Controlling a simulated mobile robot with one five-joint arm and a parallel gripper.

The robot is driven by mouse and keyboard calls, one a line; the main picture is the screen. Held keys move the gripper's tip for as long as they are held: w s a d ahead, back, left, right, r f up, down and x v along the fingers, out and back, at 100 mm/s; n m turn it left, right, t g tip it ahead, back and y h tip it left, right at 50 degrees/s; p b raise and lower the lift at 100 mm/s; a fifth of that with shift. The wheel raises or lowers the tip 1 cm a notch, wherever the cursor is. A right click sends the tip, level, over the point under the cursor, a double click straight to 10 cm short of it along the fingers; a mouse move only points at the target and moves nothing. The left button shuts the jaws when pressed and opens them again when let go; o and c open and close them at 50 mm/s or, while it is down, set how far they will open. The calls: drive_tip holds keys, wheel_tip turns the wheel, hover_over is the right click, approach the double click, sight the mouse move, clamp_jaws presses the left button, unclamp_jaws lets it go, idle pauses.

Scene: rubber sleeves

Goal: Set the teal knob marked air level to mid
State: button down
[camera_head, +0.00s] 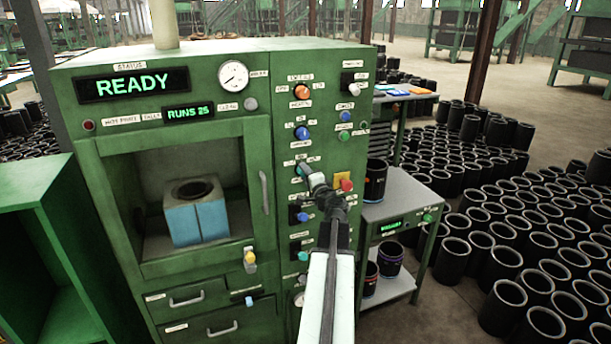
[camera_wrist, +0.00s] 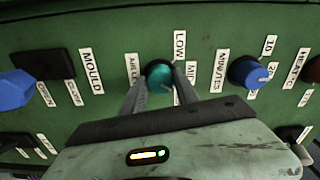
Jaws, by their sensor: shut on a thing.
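The teal knob (camera_wrist: 158,73) is on the green panel in the middle of the wrist view, beside a label that seems to read air level. Labels LOW and MID stand to its right; a further label may be hidden. My gripper (camera_wrist: 160,84) is shut on the knob, one finger on each side. The fingers cover part of it, so I cannot tell its pointer direction. In the head view the knob (camera_head: 303,168) shows just beyond my gripper (camera_head: 312,178), on the machine's right column.
A blue minutes knob (camera_wrist: 248,72) is close to the right, and a blue mould switch (camera_wrist: 14,90) is to the left. In the head view a red button (camera_head: 347,185) on a yellow plate sits right of my gripper. The machine's display (camera_head: 133,85) reads READY.

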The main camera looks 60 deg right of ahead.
drive_tip(key=n, duration=0.6)
drive_tip(key=shift+n, duration=0.4)
idle(0.4)
drive_tip(key=c, duration=0.9)
unclamp_jaws()
drive_tip(key=v, duration=0.7)
drive_tip(key=shift+s+a, duration=0.25)
drive_tip(key=shift+s, duration=0.05)
